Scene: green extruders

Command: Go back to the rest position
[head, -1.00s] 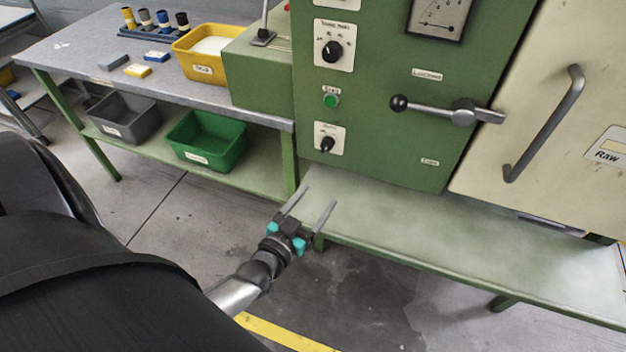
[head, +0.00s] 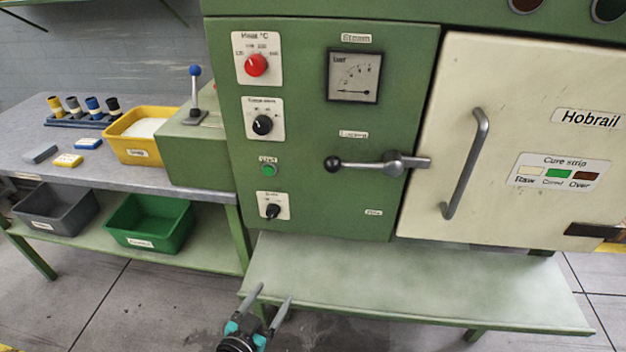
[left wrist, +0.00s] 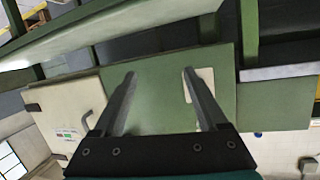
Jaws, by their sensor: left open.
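My left gripper (head: 268,300) is open and empty at the bottom of the head view, in front of the left end of the machine's low green shelf (head: 420,290). Its two fingers also show spread apart in the left wrist view (left wrist: 160,90), with nothing between them. The green machine (head: 300,130) stands behind, with knobs, a gauge and a horizontal black-knobbed lever (head: 365,163). Its cream door (head: 520,110) appears shut. My right gripper is not in view.
A grey-topped bench (head: 110,165) at left holds a yellow bin (head: 137,152), several small bottles in a rack and small blocks. Grey (head: 55,212) and green (head: 148,222) bins stand on its lower shelf. Floor is clear in front of the bench.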

